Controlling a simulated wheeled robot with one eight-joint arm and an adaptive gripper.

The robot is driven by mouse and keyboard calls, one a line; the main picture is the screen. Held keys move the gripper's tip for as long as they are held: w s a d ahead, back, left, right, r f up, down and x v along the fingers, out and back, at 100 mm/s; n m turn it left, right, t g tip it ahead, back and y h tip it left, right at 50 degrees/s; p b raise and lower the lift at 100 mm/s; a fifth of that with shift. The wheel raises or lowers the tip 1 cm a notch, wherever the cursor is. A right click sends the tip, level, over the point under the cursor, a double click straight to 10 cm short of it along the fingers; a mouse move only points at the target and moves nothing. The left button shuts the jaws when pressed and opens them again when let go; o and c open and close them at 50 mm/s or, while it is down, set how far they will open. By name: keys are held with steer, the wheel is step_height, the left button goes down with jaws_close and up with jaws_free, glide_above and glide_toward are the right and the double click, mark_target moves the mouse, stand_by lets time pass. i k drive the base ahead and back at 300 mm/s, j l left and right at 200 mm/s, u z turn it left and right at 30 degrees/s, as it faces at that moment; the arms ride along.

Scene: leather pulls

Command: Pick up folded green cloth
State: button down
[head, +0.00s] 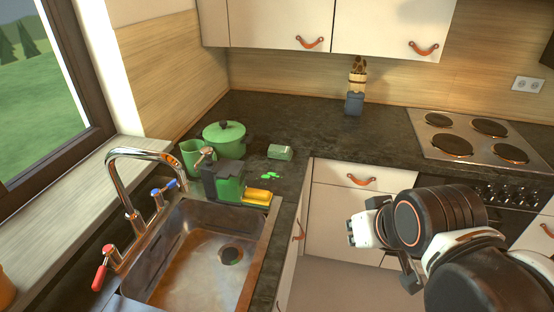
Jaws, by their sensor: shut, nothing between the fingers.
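A small pale-green block-like item (280,152), which looks like the folded green cloth, lies on the dark countertop right of the green pot. Its folds are too small to make out. My gripper (358,231) is at the right, in front of the lower cabinets and well apart from the cloth, to its lower right in the picture. It is shut and empty. Its fingers are small and partly hidden by my own arm.
A green pot (225,139), green mug (192,157), soap bottle (228,185), yellow sponge (257,197) and small green pieces (270,176) surround the cloth's left and near sides. The sink (175,265) and tall faucet (122,185) are nearer. Countertop (310,125) behind the cloth is clear.

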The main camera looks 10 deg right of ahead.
mark_target(275, 151)
steer(key=i+l, duration=0.3)
steer(key=i, duration=0.2)
steer(key=i+l, duration=0.25)
steer(key=i, duration=0.25)
steer(key=i+l, duration=0.3)
steer(key=i, duration=0.25)
